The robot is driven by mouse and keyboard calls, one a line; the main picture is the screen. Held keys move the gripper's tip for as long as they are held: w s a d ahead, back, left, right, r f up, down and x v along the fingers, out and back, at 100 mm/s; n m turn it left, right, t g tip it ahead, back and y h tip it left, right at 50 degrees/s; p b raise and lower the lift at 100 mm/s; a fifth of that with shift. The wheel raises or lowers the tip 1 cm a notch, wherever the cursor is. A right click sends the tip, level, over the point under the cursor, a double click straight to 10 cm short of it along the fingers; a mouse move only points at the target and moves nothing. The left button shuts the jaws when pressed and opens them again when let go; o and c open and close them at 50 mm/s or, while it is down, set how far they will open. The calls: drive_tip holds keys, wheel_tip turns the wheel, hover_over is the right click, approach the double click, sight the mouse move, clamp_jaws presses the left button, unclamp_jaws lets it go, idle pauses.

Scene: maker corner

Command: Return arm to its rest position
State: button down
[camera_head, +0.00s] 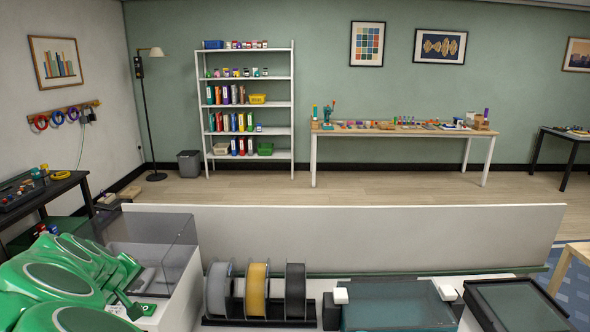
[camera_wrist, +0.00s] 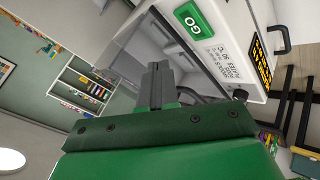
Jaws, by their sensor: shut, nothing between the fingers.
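My gripper (camera_wrist: 160,86) shows in the wrist view, its dark fingers shut together with nothing between them. It points toward a white machine (camera_wrist: 236,38) with a green GO panel (camera_wrist: 193,18) and a clear cover. I cannot tell whether the fingertips touch the machine; they overlap its lower edge in the picture. In the head view my green arm (camera_head: 62,275) is folded at the lower left, in front of the machine's clear cover (camera_head: 150,238).
Right of the machine stand spools (camera_head: 257,290) on a dark holder and a clear-topped box (camera_head: 395,303). A low white panel (camera_head: 350,235) runs behind them. A dark table (camera_head: 40,195) stands at the left. Beyond the panel, the floor before the shelf (camera_head: 249,110) is clear.

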drive_tip(key=w+d+r+m+g+h, duration=0.1)
drive_tip(key=w+d+r+m+h, duration=0.2)
drive_tip(key=d, duration=0.9)
drive_tip(key=w+d+r+m, duration=0.15)
drive_tip(key=w+d, duration=0.25)
drive_tip(key=d, duration=0.9)
drive_tip(key=s+d+r+m+g+h, duration=0.1)
drive_tip(key=s+d+m+g, duration=0.15)
drive_tip(key=d, duration=0.85)
drive_tip(key=s+d+m+g+h, duration=0.1)
drive_tip(key=s+d, duration=0.2)
drive_tip(key=d, duration=0.9)
drive_tip(key=s+d+f+m+g+y, duration=0.1)
drive_tip(key=s+d+f+m+g, duration=0.1)
drive_tip(key=s+d, duration=0.75)
drive_tip(key=s+d+f+m+g+y, duration=0.15)
drive_tip(key=s+d, duration=0.45)
drive_tip(key=s, duration=0.6)
drive_tip(key=s+a+f+g+y, duration=0.1)
drive_tip(key=s+a+g, duration=0.1)
drive_tip(key=s+a, duration=0.8)
drive_tip(key=shift+s+a+g, duration=0.3)
drive_tip(key=shift+s+a, duration=0.05)
drive_tip(key=shift+s, duration=0.6)
